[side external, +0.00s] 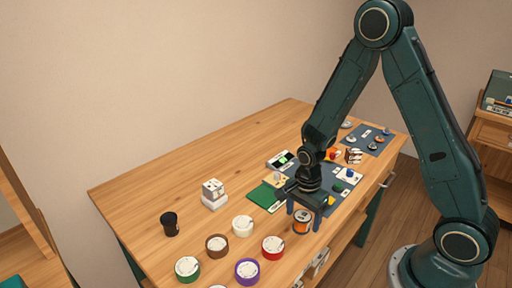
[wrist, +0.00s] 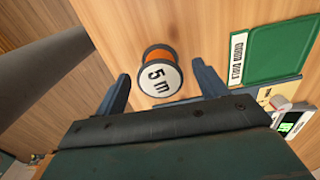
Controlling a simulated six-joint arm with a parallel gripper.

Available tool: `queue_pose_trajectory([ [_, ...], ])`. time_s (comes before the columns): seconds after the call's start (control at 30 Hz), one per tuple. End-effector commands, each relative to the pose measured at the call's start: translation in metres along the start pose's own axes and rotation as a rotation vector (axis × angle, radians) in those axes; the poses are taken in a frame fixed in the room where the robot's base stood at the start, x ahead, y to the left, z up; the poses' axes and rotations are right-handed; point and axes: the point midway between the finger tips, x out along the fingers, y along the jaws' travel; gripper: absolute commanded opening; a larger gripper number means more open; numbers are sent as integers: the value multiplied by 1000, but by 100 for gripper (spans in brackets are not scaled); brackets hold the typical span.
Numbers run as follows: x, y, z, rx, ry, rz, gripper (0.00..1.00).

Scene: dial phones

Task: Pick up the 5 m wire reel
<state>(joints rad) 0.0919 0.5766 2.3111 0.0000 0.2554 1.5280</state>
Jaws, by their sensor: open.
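The 5 m wire reel (wrist: 160,75) stands on the wooden table, with orange wire and a white top face marked "5 m". It also shows in the side external view (side external: 302,222), near the table's front edge. My gripper (wrist: 163,82) is open, with one blue finger on each side of the reel in the wrist view. In the side external view my gripper (side external: 304,220) points down over the reel with its fingers spread. The fingers look apart from the reel; I cannot tell the exact height gap.
Several tape rolls, among them a red one (side external: 272,248) and a purple one (side external: 247,271), lie left of the reel. A black cup (side external: 169,224) stands farther left. A green board (wrist: 277,45) and a blue mat (side external: 367,139) lie beyond. The table's back left is clear.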

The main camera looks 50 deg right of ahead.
Motion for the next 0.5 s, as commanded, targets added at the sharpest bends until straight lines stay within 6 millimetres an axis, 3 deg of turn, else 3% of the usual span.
queue_pose_trajectory([
  [0.2,15,0,0,0,0,0,72],
  [0.5,17,0,0,1,0,-1,72],
])
